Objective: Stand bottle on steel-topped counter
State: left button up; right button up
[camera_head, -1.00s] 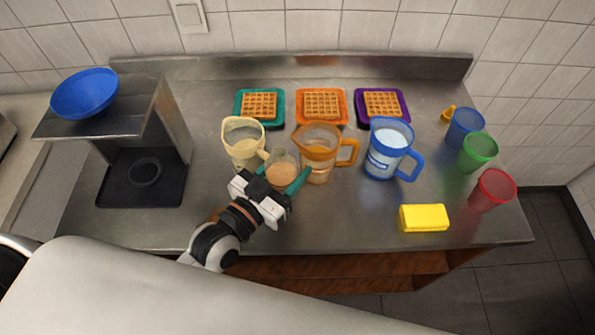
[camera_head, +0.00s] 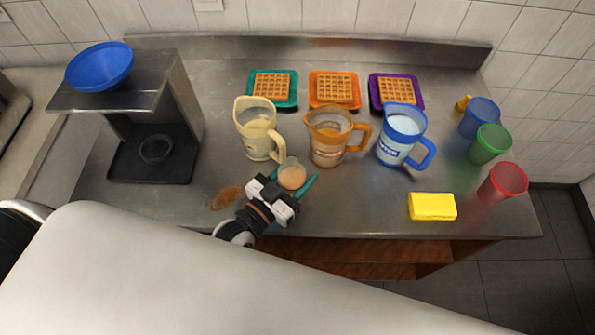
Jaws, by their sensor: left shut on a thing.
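A small clear bottle (camera_head: 292,174) with light brown contents is between the teal-tipped fingers of my left gripper (camera_head: 295,186), which is shut on it. It is near the front of the steel-topped counter (camera_head: 350,205), in front of the gap between the cream and orange pitchers. The bottle looks roughly upright. I cannot tell whether its base touches the steel, as the gripper hides its lower part. My right gripper is not in view.
The cream pitcher (camera_head: 257,130), orange pitcher (camera_head: 326,137) and blue pitcher (camera_head: 398,137) stand behind. A brown patch (camera_head: 225,198) lies left of the gripper. A yellow block (camera_head: 432,207) and red cup (camera_head: 504,181) are at right. Steel is clear between bottle and block.

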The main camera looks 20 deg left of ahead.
pick_arm(q)
jog(key=o, duration=1.3)
jog(key=shift+o, duration=0.2)
jog(key=shift+r, duration=0.15)
jog(key=b+v, duration=0.1)
jog(key=v, duration=0.4)
jog(key=b+v, duration=0.1)
jog(key=v, duration=0.4)
jog(key=shift+s+f, duration=0.2)
jog(key=shift+f, duration=0.05)
jog(key=shift+v, duration=0.85)
jog(key=shift+r, duration=0.15)
